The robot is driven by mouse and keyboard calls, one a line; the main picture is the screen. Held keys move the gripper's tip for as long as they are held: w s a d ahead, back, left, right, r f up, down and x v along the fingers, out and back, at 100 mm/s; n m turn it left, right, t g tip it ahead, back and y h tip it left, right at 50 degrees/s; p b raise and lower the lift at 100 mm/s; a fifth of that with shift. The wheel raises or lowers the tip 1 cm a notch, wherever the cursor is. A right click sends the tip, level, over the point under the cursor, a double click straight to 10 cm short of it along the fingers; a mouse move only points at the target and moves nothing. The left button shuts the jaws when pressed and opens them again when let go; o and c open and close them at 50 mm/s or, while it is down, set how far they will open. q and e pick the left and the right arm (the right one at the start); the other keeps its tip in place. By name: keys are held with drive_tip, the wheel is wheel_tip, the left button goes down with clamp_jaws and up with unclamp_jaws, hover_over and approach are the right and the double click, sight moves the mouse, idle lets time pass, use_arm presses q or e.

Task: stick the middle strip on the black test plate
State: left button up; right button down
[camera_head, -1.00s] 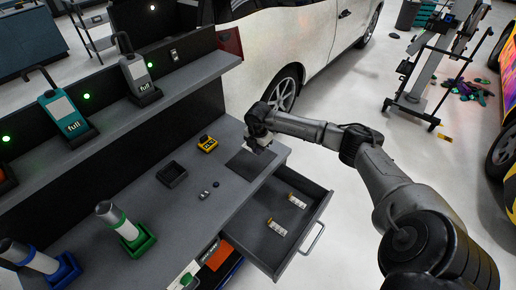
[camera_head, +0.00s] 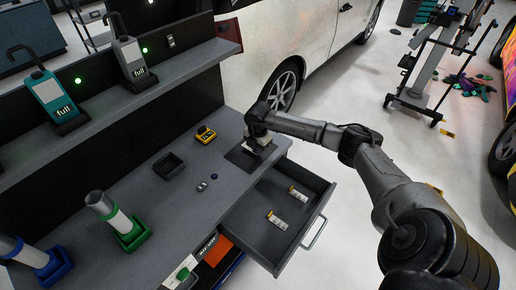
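The black test plate (camera_head: 238,157) lies flat as a dark square on the grey bench top, near its right end. My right gripper (camera_head: 257,147) points down over the plate's far part and covers some of it. Something pale shows at its fingertips. It is too small to tell whether this is a strip or the fingers, or whether they touch the plate. Two pale strips with yellow ends lie apart in the open drawer: one farther back (camera_head: 299,195) and one nearer (camera_head: 277,221). No strip shows between them. My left gripper is out of view.
The open drawer (camera_head: 322,208) juts out below the bench front. A yellow device (camera_head: 205,135), a small black tray (camera_head: 168,166) and small dark pieces (camera_head: 207,182) sit on the bench. A green holder (camera_head: 131,236) stands nearer. A white car (camera_head: 300,45) is behind.

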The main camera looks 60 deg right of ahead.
drive_tip(key=shift+f, duration=0.9)
idle(1.9)
drive_tip(key=c, duration=1.2)
unclamp_jaws()
drive_tip(key=shift+c, duration=0.2)
drive_tip(key=shift+r, duration=0.1)
